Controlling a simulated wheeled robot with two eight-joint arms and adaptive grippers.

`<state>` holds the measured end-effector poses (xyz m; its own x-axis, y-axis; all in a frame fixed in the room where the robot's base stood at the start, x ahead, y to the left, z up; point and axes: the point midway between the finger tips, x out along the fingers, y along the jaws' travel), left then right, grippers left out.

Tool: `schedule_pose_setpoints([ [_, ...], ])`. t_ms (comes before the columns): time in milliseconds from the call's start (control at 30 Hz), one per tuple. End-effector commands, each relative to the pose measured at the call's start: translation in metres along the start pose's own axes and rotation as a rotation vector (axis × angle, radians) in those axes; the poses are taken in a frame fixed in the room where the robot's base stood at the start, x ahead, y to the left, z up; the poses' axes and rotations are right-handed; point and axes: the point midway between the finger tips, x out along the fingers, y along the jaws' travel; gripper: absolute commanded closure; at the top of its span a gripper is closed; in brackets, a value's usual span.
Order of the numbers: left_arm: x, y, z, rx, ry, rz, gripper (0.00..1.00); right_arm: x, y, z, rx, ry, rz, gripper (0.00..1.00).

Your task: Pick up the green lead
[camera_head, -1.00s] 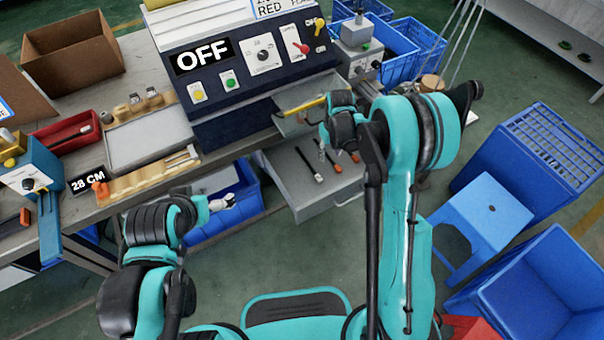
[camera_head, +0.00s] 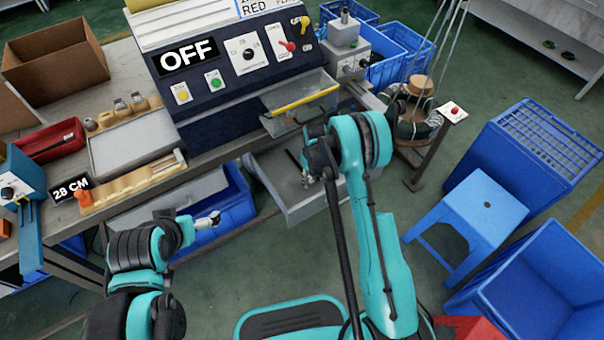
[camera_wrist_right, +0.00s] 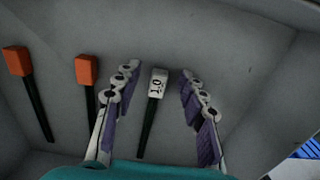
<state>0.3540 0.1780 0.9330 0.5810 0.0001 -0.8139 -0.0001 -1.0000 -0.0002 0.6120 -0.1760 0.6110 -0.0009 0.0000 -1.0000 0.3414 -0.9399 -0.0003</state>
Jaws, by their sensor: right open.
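In the right wrist view, a dark, greenish-black lead (camera_wrist_right: 147,132) with a white marked head lies on the grey tray floor (camera_wrist_right: 225,60). My right gripper (camera_wrist_right: 160,76) is open, its fingers on either side of this lead; I cannot tell whether they touch it. Two similar dark leads with orange heads, one nearer (camera_wrist_right: 86,72) and one farther left (camera_wrist_right: 16,62), lie to its left. In the head view my right gripper (camera_head: 307,178) is low over the tray and hides most of the leads. My left gripper (camera_head: 208,220) is by the blue bin; its jaw state is unclear.
The grey tray (camera_head: 306,210) sits below the machine (camera_head: 225,105), whose sign reads OFF. A yellow-edged clear guard (camera_head: 304,98) overhangs it. A blue bin (camera_head: 232,215) stands left of the tray. A blue stool (camera_head: 480,208) and crates stand right, with open floor between.

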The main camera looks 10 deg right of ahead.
Motion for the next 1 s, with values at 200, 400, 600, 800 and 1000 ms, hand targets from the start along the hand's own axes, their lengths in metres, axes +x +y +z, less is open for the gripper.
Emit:
schedule_pose_setpoints([
  [200,0.001,0.0,0.001,0.0,0.0,0.0,0.0,0.004,0.0,0.0,0.0,0.0,0.0,0.59],
  [400,0.001,0.0,0.001,0.0,0.0,0.0,0.0,0.004,0.0,0.0,0.0,0.0,0.0,1.0],
  [600,0.001,0.0,0.001,0.0,0.0,0.0,0.0,0.004,0.0,0.0,0.0,0.0,0.0,1.0],
  [800,0.0,0.0,0.0,0.0,0.0,0.0,0.0,0.003,0.0,0.0,0.0,0.0,0.0,1.0],
  [1000,-0.009,0.0,-0.007,0.0,0.0,0.0,0.0,-0.011,0.0,0.0,0.0,0.0,0.0,1.0],
])
